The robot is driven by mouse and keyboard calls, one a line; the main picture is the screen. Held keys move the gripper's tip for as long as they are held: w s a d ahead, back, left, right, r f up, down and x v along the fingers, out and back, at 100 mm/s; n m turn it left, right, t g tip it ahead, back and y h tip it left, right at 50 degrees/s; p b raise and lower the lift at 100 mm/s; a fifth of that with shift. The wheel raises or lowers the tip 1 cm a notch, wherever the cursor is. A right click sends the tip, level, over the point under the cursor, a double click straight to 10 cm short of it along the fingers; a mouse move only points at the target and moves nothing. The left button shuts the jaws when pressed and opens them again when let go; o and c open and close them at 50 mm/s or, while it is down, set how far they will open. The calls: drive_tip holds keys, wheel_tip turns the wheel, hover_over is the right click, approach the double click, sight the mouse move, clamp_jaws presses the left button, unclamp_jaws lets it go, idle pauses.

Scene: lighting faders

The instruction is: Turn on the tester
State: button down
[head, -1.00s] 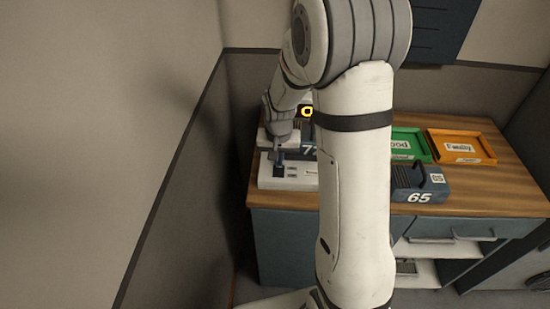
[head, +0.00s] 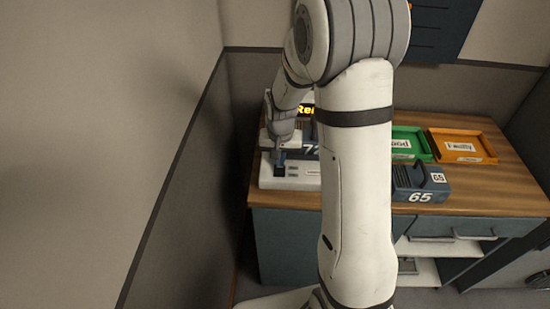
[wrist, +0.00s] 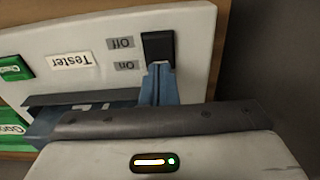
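The tester is a pale panel (wrist: 105,25) with a "Tester" label, upside down in the wrist view; its white base shows in the head view (head: 292,185). Its black switch (wrist: 158,46) sits beside labels "Off" and "On". My gripper (wrist: 158,68) is shut and holds nothing visible. Its blue-grey fingertips are at the "On" end of the switch, apparently touching it. In the head view my gripper (head: 280,158) points down at the tester's left part. The switch's exact tilt is hard to tell.
A dark block marked "72" (head: 311,151) is at the tester, partly behind my arm. A block marked "65" (head: 419,185), a green tray (head: 424,143) and an orange tray (head: 489,151) stand right. A wall is close left.

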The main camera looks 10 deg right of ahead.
drive_tip(key=shift+s+a+r, duration=0.2)
drive_tip(key=shift+s+a, duration=0.1)
drive_tip(key=shift+s, duration=0.45)
wheel_tip(320, 180, up, 14)
drive_tip(key=w+p, duration=0.1)
drive_tip(key=shift+w+d+p, duration=0.25)
drive_tip(key=shift+w+p, duration=0.1)
drive_tip(key=shift+w, duration=0.05)
drive_tip(key=s+r+n+t, duration=0.1)
drive_tip(key=s+r, duration=0.1)
drive_tip(key=s, duration=0.9)
drive_tip(key=s+r+n+t, duration=0.1)
drive_tip(key=s+r+n, duration=0.1)
drive_tip(key=s, duration=0.9)
drive_tip(key=shift+s+d+r, duration=0.15)
drive_tip(key=shift+s+r, duration=0.05)
drive_tip(key=shift+r, duration=0.3)
